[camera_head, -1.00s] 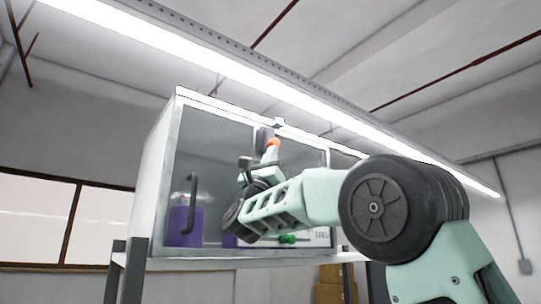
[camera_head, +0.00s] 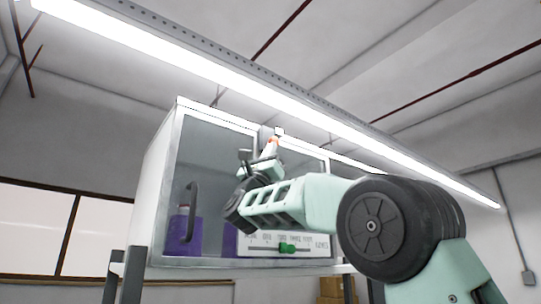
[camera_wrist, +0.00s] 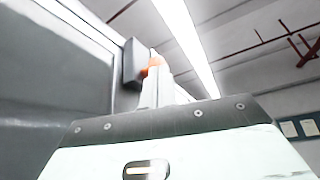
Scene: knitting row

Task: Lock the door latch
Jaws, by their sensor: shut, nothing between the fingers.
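A dark block, seemingly the door latch (camera_head: 264,134), sits at the top of the doors near the middle. It also shows in the wrist view (camera_wrist: 133,62), on the cabinet's edge. My gripper (camera_head: 272,143) is shut and empty, pointing up in front of the cabinet top. In the wrist view its orange fingertips (camera_wrist: 152,67) are right beside the block's right side; I cannot tell whether they touch. My wrist hides part of the doors.
Purple containers (camera_head: 181,236) and a white box with a green item (camera_head: 287,247) are behind the glass. A long lamp (camera_head: 250,98) hangs above the cabinet. Cardboard boxes (camera_head: 330,287) are underneath. Open air lies right of the gripper in the wrist view.

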